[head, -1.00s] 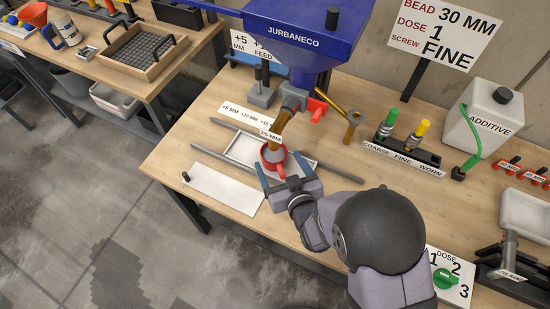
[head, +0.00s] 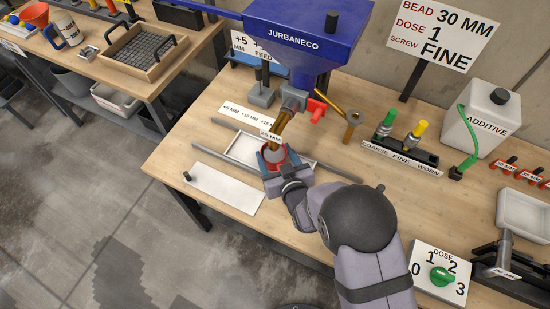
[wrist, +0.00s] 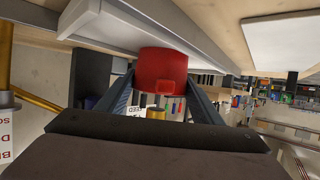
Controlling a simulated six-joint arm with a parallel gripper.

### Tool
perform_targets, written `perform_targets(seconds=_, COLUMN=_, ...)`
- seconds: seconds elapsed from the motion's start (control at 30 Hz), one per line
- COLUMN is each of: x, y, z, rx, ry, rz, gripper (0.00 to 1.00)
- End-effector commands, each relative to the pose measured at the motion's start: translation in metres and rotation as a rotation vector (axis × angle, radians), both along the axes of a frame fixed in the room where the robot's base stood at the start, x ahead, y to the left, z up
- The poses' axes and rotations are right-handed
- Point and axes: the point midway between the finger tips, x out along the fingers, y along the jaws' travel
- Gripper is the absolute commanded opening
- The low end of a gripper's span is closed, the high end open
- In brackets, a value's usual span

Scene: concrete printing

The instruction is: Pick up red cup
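The red cup (head: 267,151) stands under the brass nozzle (head: 283,124) of the blue hopper machine, its grey inside showing from above. My gripper (head: 273,162) reaches it from the front right. Its two blue-grey fingers lie against opposite sides of the cup. In the wrist view, whose picture is upside down, the red cup (wrist: 163,66) fills the space between the fingers, with its handle pointing towards my palm. The gripper is shut on it. The cup's base is hidden in the head view, and I cannot tell whether it touches the tray.
A white tray (head: 236,150) between grey rails lies under the nozzle. A white board (head: 222,188) lies at the left front. A row of green and yellow screws (head: 402,154), an additive jug (head: 484,120) and a dose dial (head: 440,275) stand to the right.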

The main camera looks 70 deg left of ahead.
Motion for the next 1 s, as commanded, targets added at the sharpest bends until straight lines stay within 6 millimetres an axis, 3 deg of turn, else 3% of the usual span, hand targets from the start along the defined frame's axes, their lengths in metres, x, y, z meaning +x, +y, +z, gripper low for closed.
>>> perform_targets(seconds=0.17, x=0.000, y=0.001, z=0.001, rx=0.003, ry=0.000, rz=0.000, gripper=0.27)
perform_targets(seconds=0.47, x=0.000, y=0.001, z=0.005, rx=0.003, ry=0.000, rz=0.000, gripper=0.27)
perform_targets(seconds=0.67, x=0.000, y=0.001, z=0.019, rx=0.004, ry=0.000, rz=0.000, gripper=0.27)
perform_targets(seconds=1.0, x=-0.035, y=-0.033, z=0.017, rx=0.000, ry=0.001, rz=0.004, gripper=0.27)
